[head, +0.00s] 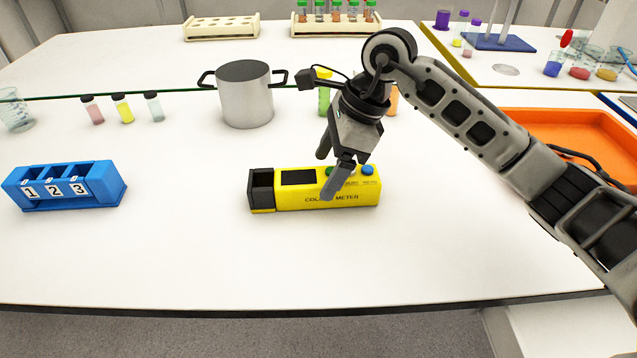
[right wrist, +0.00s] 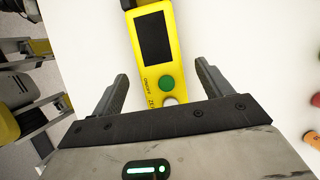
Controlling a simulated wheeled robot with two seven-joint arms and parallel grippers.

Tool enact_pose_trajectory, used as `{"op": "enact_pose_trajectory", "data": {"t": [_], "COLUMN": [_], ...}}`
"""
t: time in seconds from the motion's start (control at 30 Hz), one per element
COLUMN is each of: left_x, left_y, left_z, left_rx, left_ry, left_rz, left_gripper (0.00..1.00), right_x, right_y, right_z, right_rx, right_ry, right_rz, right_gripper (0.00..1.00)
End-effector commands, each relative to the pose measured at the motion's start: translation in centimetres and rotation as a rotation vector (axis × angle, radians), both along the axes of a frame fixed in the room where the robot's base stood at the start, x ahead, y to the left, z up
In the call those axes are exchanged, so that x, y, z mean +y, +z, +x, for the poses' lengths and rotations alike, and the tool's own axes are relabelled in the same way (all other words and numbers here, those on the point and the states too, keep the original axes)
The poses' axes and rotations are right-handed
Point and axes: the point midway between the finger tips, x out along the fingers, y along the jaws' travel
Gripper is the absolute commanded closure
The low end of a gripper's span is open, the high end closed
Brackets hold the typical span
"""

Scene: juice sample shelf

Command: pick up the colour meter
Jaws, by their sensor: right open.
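The yellow colour meter (head: 300,198) lies on the white table in the middle of the head view. It has a dark screen, a black open compartment at its left end, and green and blue buttons. My right gripper (head: 326,177) is open and above the meter, with one finger on its near side and one toward its far side. In the right wrist view the colour meter (right wrist: 168,60) runs between the two open fingers of my right gripper (right wrist: 160,90). Its button end is partly hidden by the gripper body. I cannot tell whether the fingers touch it. My left gripper is not in view.
A blue rack (head: 100,190) numbered 1, 2, 3 stands at the left. A grey pot (head: 245,100) and several small vials (head: 122,108) stand behind. An orange tray (head: 560,125) is at the right. The table in front of the meter is clear.

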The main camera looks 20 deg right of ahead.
Motion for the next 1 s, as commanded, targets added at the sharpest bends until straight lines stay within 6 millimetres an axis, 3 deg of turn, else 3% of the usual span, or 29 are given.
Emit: {"op": "enact_pose_trajectory", "data": {"t": [0.2,0.5,0.57,0.73,1.0], "left_x": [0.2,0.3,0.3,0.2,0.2], "left_y": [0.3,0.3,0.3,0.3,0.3], "left_z": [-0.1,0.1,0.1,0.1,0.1], "left_rx": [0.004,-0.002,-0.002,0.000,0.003], "left_ry": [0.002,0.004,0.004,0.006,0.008], "left_rz": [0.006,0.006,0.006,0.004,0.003], "left_gripper": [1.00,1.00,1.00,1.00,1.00], "right_x": [1.4,1.6,1.6,1.6,1.6], "right_y": [-2.7,-3.3,-3.3,-3.3,-3.1], "right_z": [0.3,0.4,0.4,0.4,0.4], "right_rx": [0.005,0.001,0.001,0.001,-0.002], "right_ry": [0.001,0.001,0.000,0.000,0.001], "right_rz": [0.001,-0.001,-0.001,-0.001,0.002], "right_gripper": [0.22,0.22,0.36,0.81,0.81]}}
